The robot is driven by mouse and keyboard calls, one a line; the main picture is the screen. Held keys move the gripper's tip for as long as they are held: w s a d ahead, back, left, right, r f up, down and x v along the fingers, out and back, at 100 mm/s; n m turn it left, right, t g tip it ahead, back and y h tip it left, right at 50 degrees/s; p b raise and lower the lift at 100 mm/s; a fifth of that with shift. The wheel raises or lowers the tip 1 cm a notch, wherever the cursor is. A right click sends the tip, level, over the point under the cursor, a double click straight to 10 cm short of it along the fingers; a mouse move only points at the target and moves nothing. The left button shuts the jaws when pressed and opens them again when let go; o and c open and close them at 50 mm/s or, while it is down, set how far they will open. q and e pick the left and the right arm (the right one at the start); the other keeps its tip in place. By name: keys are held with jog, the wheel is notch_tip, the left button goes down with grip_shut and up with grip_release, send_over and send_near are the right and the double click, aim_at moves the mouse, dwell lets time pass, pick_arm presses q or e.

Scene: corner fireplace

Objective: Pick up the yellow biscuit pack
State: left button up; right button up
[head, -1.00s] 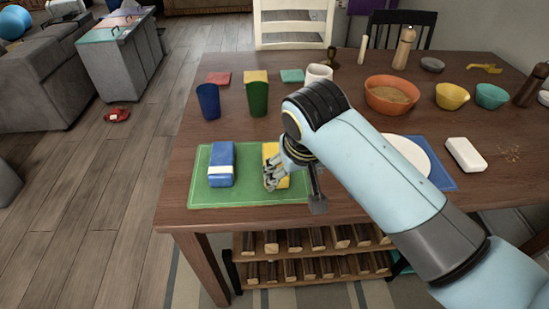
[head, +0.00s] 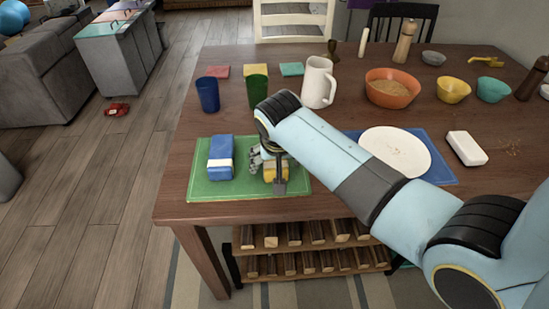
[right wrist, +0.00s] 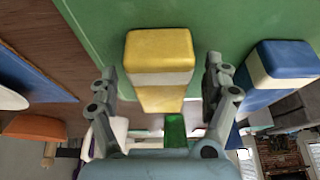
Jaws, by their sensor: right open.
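The yellow biscuit pack (head: 277,172) lies on the green mat (head: 234,190) near the table's front edge, partly hidden by my right gripper (head: 268,165). In the right wrist view, the pack (right wrist: 160,50) is yellow with a pale band. My right gripper (right wrist: 161,85) is open there, one finger on each side of the pack, with gaps showing on both sides. A blue pack (head: 221,160) with a white band lies on the mat to the left; it also shows in the right wrist view (right wrist: 275,65). My left gripper is not in view.
A blue cup (head: 208,94) and a green cup (head: 257,90) stand behind the mat. A white mug (head: 318,82) stands behind my right arm. A white plate (head: 397,152) sits on a blue mat to the right. Orange, yellow and teal bowls stand farther back.

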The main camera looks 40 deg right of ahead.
jog(key=shift+w+d+f, duration=0.1)
jog(key=shift+f, duration=0.25)
jog(key=c, duration=1.3)
jog(key=shift+c, duration=0.2)
jog(key=shift+r, duration=0.2)
